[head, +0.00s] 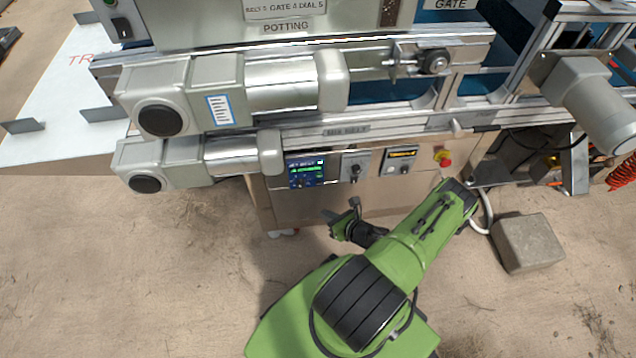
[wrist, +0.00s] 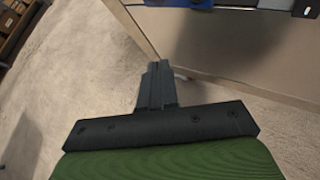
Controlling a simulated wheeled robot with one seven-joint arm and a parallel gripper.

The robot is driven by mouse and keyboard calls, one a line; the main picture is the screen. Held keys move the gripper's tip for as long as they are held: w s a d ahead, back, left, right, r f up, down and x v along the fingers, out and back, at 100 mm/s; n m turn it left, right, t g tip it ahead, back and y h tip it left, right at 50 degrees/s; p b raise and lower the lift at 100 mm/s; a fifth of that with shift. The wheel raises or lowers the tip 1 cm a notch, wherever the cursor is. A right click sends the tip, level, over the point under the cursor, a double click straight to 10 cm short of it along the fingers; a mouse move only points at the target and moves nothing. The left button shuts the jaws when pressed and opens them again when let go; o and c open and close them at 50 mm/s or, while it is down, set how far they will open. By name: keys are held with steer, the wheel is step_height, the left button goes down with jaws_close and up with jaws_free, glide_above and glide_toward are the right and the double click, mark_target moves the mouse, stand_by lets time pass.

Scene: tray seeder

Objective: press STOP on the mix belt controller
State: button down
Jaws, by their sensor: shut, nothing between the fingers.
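The mix belt controller (head: 306,172) is a small dark panel with a lit blue and green screen on the machine's front, under the lower belt. Its buttons are too small to tell apart in the head view. A blue edge at the top of the wrist view (wrist: 200,3) may be its lower edge; the rest is cut off. My gripper (head: 343,215) is below and right of the controller in the head view, apart from it.
Grey motors (head: 160,165) jut out at left. A block (head: 527,243) lies on the floor at right.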

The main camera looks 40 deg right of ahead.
steer(key=w+d+b, duration=0.1)
steer(key=w+d, duration=0.3)
steer(key=w, duration=0.2)
steer(key=shift+w+d+b, duration=0.3)
steer(key=shift+w, duration=0.05)
stand_by(1.7)
steer(key=shift+w+d, duration=0.2)
steer(key=shift+w, duration=0.15)
steer(key=shift+w+d, duration=0.2)
steer(key=shift+w, duration=0.1)
stand_by(0.7)
steer(key=shift+s, duration=0.1)
steer(key=shift+s+a+p, duration=0.3)
steer(key=shift+s+a, duration=0.1)
steer(key=shift+s, duration=0.15)
steer(key=s+a+p, duration=0.1)
steer(key=s, duration=0.1)
steer(key=s+a+p, duration=0.1)
steer(key=s+a, duration=0.1)
stand_by(0.4)
